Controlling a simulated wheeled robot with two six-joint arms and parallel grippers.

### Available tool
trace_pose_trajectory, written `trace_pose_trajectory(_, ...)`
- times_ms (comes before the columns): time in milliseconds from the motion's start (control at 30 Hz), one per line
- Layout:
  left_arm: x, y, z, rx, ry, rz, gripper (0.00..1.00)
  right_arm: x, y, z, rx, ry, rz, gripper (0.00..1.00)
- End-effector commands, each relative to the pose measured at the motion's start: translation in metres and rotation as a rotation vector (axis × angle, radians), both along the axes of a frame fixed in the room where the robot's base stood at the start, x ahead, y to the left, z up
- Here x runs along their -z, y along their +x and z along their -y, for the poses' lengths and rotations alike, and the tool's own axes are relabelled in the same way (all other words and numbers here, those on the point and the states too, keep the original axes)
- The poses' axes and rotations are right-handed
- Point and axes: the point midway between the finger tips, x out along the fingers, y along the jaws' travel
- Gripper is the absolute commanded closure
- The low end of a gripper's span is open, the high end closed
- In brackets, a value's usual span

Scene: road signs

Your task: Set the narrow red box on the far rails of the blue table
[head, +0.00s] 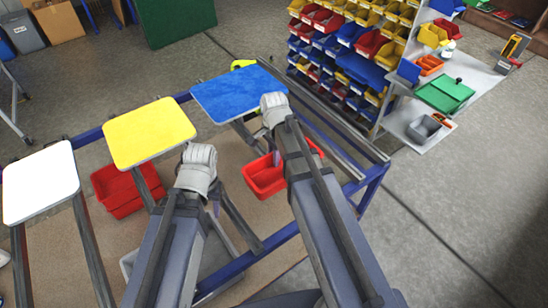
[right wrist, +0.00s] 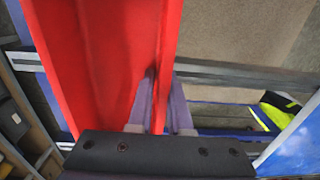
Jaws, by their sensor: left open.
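A narrow red box (head: 262,180) shows in the head view below my right arm, over the right part of the blue-framed table (head: 372,185). In the right wrist view the red box (right wrist: 95,60) fills the left and middle. My right gripper (right wrist: 167,105) has one finger on each side of its wall and is shut on it. The arm hides part of the box in the head view. My left gripper (head: 216,208) is open and empty over the table's middle, mostly hidden by its wrist.
Another red box (head: 118,192) sits low between rails. A rack of coloured bins (head: 350,50) stands behind right. Open floor lies to the right.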

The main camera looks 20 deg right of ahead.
Motion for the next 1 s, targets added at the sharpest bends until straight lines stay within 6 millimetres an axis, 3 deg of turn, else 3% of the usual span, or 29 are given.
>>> trace_pose_trajectory(133, 0.000, 0.000, 0.000, 0.000, 0.000, 0.000, 0.57, 0.000, 0.000, 0.000, 0.000, 0.000, 0.000, 0.65)
trace_pose_trajectory(567, -0.007, 0.000, 0.000, 0.000, 0.000, 0.000, 0.57, -0.006, 0.000, 0.000, 0.000, 0.000, 0.000, 0.65)
trace_pose_trajectory(767, -0.025, 0.000, 0.000, 0.001, 0.000, 0.000, 0.57, -0.025, 0.000, 0.000, 0.000, 0.000, 0.000, 0.65)
trace_pose_trajectory(1000, -0.061, 0.000, 0.000, 0.001, 0.000, 0.000, 0.57, -0.061, 0.000, 0.000, 0.000, 0.000, 0.000, 0.65)
